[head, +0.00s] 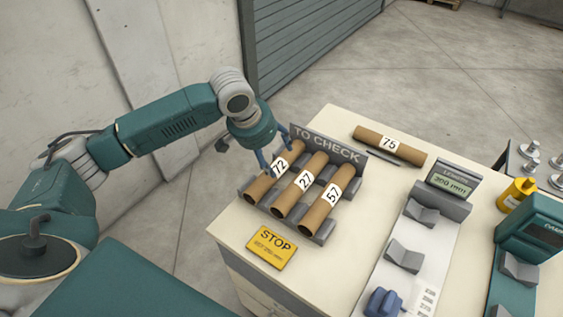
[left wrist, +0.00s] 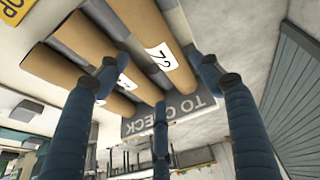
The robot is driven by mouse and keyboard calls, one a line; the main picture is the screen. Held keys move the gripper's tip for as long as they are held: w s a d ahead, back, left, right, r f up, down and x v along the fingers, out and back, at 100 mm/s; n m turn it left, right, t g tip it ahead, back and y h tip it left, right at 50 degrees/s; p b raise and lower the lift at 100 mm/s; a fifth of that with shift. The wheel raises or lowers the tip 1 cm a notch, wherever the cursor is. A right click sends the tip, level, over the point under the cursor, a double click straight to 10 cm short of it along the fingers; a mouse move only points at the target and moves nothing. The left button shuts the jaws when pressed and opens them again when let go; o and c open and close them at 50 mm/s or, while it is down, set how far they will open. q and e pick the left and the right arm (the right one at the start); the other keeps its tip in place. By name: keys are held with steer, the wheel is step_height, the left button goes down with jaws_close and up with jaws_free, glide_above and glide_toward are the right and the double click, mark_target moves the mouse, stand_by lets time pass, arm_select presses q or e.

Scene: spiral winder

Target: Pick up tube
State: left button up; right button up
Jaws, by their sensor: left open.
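Three brown cardboard tubes lie side by side on a grey rack (head: 325,232) with a "TO CHECK" sign (head: 328,146). They are the tube labelled 72 (head: 258,189), the tube labelled 27 (head: 284,206) and one whose label seems to read 57 (head: 317,215). Another tube, labelled 75 (head: 410,154), lies behind the sign. My left gripper (head: 274,156) is open at tube 72, near its far half. In the left wrist view, its blue fingers (left wrist: 160,84) spread around tube 72 (left wrist: 132,16); I cannot tell whether they touch it. My right gripper is not in view.
A yellow STOP plate (head: 271,247) lies at the table's front left. To the right are grey V-shaped supports (head: 404,256), a length display (head: 453,184), a yellow bottle (head: 516,194) and a teal device (head: 530,230). The table top (head: 352,250) is bare between rack and supports.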

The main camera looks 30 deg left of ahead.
mark_target(279, 166)
arm_select(q)
steer(key=x, duration=0.3)
steer(key=shift+s+d+f, duration=0.1)
steer(key=shift+s+f, duration=0.15)
steer(key=shift+w+f+p, duration=0.15)
steer(key=shift+f+p, duration=0.15)
steer(key=shift+w+f, duration=0.2)
steer(key=shift+f, duration=0.05)
steer(key=p+x, duration=0.1)
steer(key=x, duration=0.3)
steer(key=shift+w+f+p, duration=0.15)
steer(key=shift+w+p, duration=0.1)
steer(key=shift+p, duration=0.05)
steer(key=shift+w+f, duration=0.1)
steer(key=shift+f, duration=0.1)
steer(key=c, duration=1)
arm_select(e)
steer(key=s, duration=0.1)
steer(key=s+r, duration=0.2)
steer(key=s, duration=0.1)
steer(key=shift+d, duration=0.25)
